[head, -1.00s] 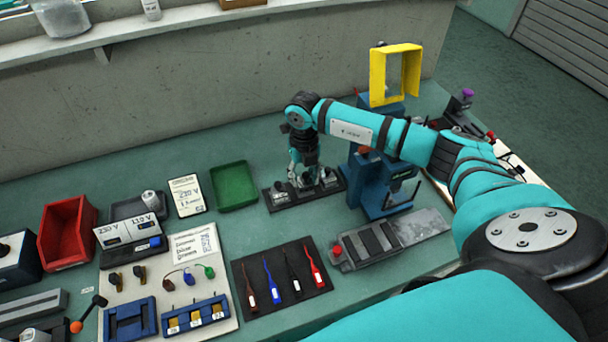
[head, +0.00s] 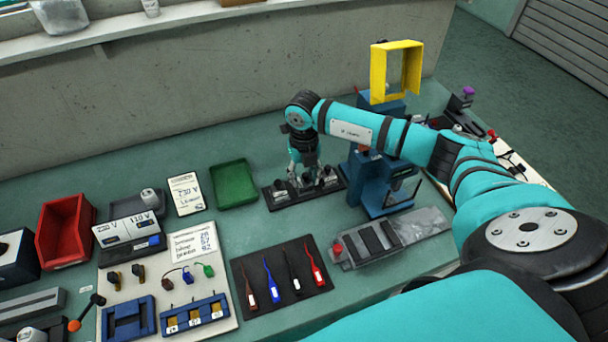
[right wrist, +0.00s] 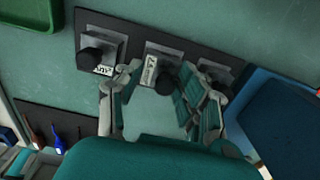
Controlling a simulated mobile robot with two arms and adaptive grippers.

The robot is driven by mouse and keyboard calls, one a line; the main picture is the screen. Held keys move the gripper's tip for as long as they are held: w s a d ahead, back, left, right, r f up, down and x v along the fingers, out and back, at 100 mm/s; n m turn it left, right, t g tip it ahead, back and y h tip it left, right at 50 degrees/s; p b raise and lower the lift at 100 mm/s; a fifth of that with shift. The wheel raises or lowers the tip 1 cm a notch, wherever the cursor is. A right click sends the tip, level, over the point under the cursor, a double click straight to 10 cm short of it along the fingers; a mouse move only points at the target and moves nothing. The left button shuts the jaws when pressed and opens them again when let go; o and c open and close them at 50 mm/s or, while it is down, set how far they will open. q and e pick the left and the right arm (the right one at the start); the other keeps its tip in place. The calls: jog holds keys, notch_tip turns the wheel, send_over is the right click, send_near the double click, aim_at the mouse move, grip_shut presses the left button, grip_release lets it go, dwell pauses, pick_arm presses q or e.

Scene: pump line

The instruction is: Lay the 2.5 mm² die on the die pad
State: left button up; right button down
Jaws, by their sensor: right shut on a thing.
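Several grey dies with black knobs stand in a row on a black die rack (head: 281,197) behind the middle of the bench. My right gripper (head: 306,178) is down at this rack. In the right wrist view its fingers (right wrist: 157,82) are shut on the middle die (right wrist: 148,72), which has a small white label I cannot read surely. A left die (right wrist: 100,58) with a label stands beside it, and a right die (right wrist: 214,70) is partly covered by a finger. I cannot tell which surface is the die pad. My left gripper is not in view.
A blue press (head: 374,180) stands close to the right of the rack. A green tray (head: 234,185) lies to its left. In front are a black mat (head: 283,292) with coloured tools and a grey fixture (head: 415,228). A yellow frame (head: 379,75) rises behind the press.

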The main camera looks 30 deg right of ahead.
jog(key=shift+f, duration=0.1)
jog(key=c, duration=0.7)
grip_release()
jog(key=shift+o, duration=0.7)
jog(key=shift+r+p, duration=2.65)
jog(key=shift+r, duration=1.15)
jog(key=shift+f, duration=0.1)
